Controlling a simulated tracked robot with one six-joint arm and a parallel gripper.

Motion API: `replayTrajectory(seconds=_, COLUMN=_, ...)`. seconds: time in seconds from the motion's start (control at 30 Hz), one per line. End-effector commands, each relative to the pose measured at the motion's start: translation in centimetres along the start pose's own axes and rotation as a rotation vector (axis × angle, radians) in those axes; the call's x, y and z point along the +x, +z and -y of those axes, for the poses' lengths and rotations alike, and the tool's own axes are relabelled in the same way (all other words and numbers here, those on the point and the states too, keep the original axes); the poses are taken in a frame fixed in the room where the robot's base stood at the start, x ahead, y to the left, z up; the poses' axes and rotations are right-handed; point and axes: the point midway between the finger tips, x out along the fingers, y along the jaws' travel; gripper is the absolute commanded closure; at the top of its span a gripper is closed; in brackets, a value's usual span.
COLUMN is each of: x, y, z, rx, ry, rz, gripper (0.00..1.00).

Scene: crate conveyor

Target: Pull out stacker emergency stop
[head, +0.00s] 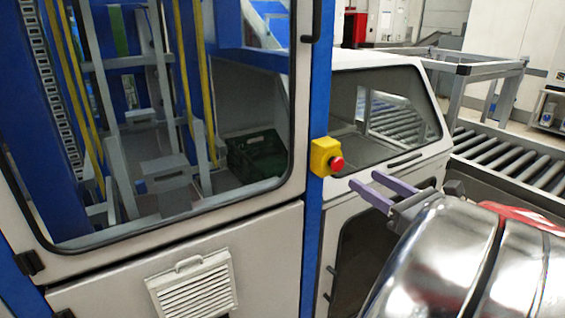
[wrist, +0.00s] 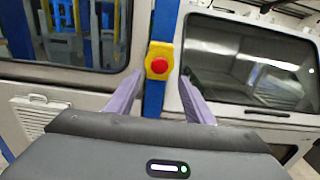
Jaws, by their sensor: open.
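The emergency stop is a red mushroom button (head: 337,163) on a yellow box (head: 322,155), fixed to a blue upright post of the stacker. In the wrist view the red button (wrist: 158,66) faces the camera and shows beyond and between my two purple fingers. My gripper (head: 371,187) is open and empty. In the head view its fingertips are to the right of the button and a little lower, apart from it. How far the button stands out from the box is hard to tell.
The blue post (head: 316,90) runs between a large windowed door (head: 180,215) on the left and a white windowed housing (head: 345,66) on the right. A green crate (head: 255,155) sits behind the door glass. A roller conveyor (head: 505,160) stands at the right.

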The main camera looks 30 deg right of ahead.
Motion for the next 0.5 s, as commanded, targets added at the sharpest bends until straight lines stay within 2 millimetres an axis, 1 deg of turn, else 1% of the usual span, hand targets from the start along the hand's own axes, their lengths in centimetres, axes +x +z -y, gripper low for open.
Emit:
replayTrajectory(seconds=0.03, x=0.6, y=0.0, z=-0.1, rx=0.000, ry=0.003, rz=-0.001, gripper=0.52)
replayTrajectory(seconds=0.5, x=5.9, y=0.0, z=-0.2, rx=0.000, ry=0.005, rz=0.000, gripper=0.52)
